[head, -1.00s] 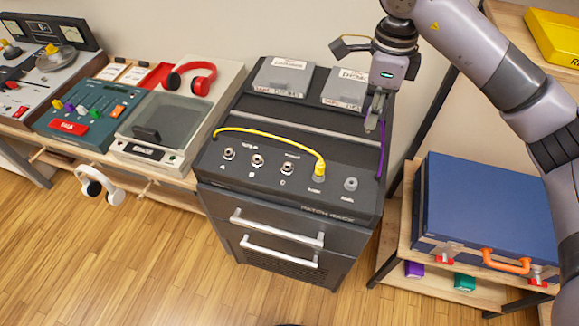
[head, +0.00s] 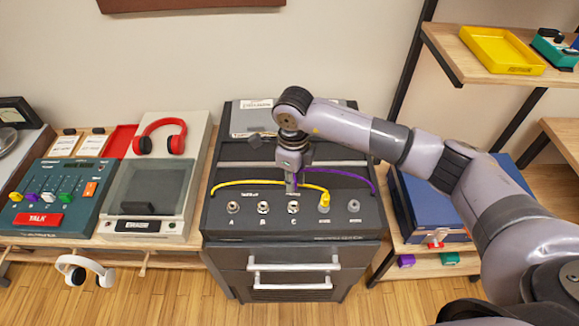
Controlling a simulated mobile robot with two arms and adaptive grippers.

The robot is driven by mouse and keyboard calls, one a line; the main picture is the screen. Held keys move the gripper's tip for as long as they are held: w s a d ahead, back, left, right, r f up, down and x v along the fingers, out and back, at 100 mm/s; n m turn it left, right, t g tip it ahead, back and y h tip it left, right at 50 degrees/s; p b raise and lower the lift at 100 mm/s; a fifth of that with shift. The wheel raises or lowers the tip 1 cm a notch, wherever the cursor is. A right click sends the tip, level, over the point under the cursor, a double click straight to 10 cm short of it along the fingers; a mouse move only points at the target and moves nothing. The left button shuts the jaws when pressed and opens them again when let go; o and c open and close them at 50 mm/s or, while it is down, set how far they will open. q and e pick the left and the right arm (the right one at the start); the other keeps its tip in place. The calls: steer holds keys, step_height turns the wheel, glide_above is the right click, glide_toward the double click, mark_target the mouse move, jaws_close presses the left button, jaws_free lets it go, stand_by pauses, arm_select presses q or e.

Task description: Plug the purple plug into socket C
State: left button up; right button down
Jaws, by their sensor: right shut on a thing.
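The black patch rack (head: 225,217) stands in the middle of the head view, with sockets A (head: 233,207), B (head: 263,207) and C (head: 293,207) in a row on its sloping top. My right gripper (head: 292,186) is shut, pointing down just behind socket C in the picture. The purple cable (head: 345,176) runs from the gripper in an arc to the rack's right edge. The purple plug at its end is mostly hidden by the fingers. I cannot tell its height above the panel. Socket C's opening shows, with no plug seen in it. My left gripper is out of view.
A yellow plug (head: 324,202) sits in the socket right of C, its yellow cable (head: 250,183) arching behind the sockets. A grey socket (head: 354,206) is at the far right. A turntable-like unit (head: 150,190) and mixer (head: 60,192) stand left; a blue case (head: 405,215) stands right.

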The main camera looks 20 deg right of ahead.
steer(key=shift+d+f, duration=0.4)
steer(key=shift+f, duration=0.1)
steer(key=shift+f+b, duration=0.3)
steer(key=shift+b, duration=0.05)
steer(key=shift+a+f+b, duration=0.2)
steer(key=shift+f+b, duration=0.1)
steer(key=shift+f, duration=0.3)
steer(key=shift+f+b, duration=0.35)
steer(key=shift+f, duration=0.35)
steer(key=shift+f+b, duration=0.7)
steer(key=shift+b, duration=0.05)
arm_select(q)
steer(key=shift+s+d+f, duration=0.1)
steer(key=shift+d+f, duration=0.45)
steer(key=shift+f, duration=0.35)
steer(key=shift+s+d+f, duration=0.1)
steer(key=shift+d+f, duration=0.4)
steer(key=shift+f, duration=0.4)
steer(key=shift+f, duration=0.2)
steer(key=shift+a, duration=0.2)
